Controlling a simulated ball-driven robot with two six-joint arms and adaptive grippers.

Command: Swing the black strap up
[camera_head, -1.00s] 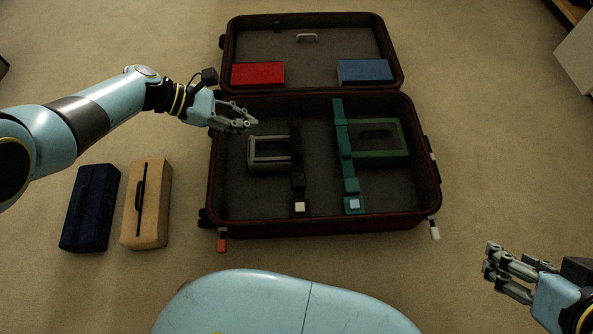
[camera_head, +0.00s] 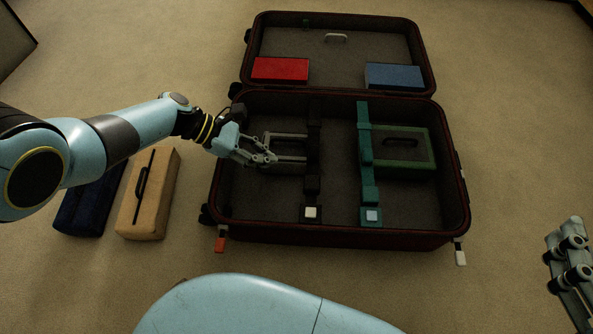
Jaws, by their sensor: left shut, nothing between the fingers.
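The black strap (camera_head: 314,145) runs down the left part of the open suitcase's (camera_head: 340,238) lower half. It ends in a dark block with a white square (camera_head: 310,212) at the near wall. My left gripper (camera_head: 272,158) is shut and empty, left of the strap, over the grey frame-like item (camera_head: 292,138) and partly covering it. Whether it touches that item cannot be told. My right gripper (camera_head: 570,265) is at the right edge, partly cut off, far from the strap; its opening is unclear.
A teal strap (camera_head: 365,150) and a green case (camera_head: 405,160) lie in the right part. A red box (camera_head: 280,69) and a blue box (camera_head: 394,75) lie in the lid. Tan (camera_head: 150,200) and navy (camera_head: 90,207) cases stand on the floor at left.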

